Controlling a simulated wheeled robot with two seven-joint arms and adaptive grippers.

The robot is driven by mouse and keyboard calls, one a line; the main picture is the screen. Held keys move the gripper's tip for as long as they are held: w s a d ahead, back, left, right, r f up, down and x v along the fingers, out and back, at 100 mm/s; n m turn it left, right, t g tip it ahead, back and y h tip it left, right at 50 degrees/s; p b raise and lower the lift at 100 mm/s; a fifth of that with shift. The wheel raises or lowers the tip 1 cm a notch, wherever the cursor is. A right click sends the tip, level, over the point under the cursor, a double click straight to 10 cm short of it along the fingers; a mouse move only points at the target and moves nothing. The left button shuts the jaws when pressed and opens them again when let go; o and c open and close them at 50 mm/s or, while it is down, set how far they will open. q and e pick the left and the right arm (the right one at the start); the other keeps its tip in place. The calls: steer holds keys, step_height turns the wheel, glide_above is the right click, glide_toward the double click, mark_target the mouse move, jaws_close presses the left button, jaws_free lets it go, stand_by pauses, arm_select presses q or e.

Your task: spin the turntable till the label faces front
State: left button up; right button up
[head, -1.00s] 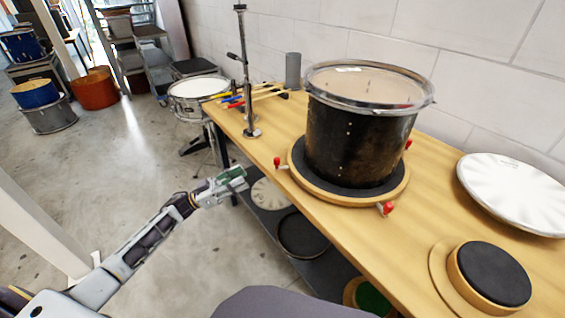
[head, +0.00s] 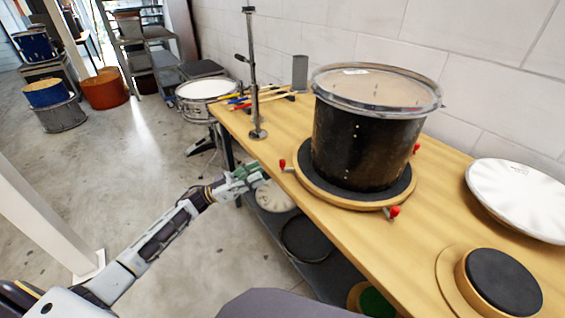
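A round wooden turntable (head: 340,199) with a dark top sits on the bench in the head view. Red-tipped knobs stand at its rim, with one (head: 282,163) at the left, one (head: 394,211) at the front right and one at the back right. A black drum (head: 360,150) with a metal hoop and a pale head stands upright on it. No label shows on the visible side of its shell. My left gripper (head: 254,174) is beside the bench's front edge, left of the turntable and apart from it. Its fingers are too small to judge. My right gripper is out of view.
The wooden bench (head: 400,270) carries a metal stand (head: 256,100), sticks (head: 255,98), a white drumhead (head: 520,195) and a round black pad (head: 503,282). A snare drum (head: 205,95) stands beyond the bench's left end. A lower shelf holds round items.

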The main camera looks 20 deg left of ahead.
mark_target(283, 160)
arm_select(q)
steer(key=x, duration=1)
steer(key=shift+b, duration=0.35)
jaws_close()
